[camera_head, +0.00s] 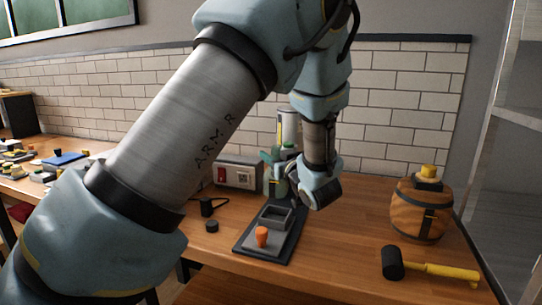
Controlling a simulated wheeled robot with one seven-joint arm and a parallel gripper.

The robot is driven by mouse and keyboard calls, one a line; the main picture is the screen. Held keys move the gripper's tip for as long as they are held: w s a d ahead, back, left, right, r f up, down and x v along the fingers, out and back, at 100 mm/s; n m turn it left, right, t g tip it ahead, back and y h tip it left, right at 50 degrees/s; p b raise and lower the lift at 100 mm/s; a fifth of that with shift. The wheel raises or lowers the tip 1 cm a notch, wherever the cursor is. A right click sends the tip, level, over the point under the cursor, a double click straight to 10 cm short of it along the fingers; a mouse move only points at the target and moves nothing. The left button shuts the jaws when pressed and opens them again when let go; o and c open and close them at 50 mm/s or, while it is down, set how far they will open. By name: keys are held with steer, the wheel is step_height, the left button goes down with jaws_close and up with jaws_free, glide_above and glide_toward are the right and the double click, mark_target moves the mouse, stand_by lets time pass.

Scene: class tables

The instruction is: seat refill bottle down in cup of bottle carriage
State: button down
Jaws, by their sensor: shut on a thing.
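My gripper (308,197) is at the end of my arm, just above and behind the bottle carriage, with its fingers mostly hidden by the wrist. It is shut on what seems to be the green refill bottle (279,187), partly hidden behind my wrist. The bottle carriage (265,248) is a dark base plate on the wooden table. It bears a grey open rectangular cup (276,218) and an orange knob (262,236) in front of it. The bottle shows apart from the cup, up and behind it; its exact height above the table I cannot tell.
A grey box with a red switch (238,176) and a white cylinder (290,128) stand behind. A black puck (212,226) lies left of the carriage. A brown barrel-shaped bag (419,211) and a yellow-handled mallet (428,268) are at the right. Table between carriage and mallet is clear.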

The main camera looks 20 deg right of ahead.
mark_target(282, 195)
steer(key=shift+f+b, duration=1.7)
steer(key=shift+f, duration=0.85)
steer(key=shift+f+b, duration=1.45)
steer(key=shift+f, duration=0.55)
steer(key=c, duration=0.5)
jaws_free()
steer(key=shift+c, duration=0.2)
steer(key=shift+s, duration=0.1)
steer(key=s+b, duration=0.1)
steer(key=s, duration=0.4)
steer(key=s+b, duration=0.1)
steer(key=s, duration=0.4)
steer(key=shift+s+d+b, duration=0.2)
steer(key=shift+s+b, duration=0.1)
steer(key=shift+b, duration=0.05)
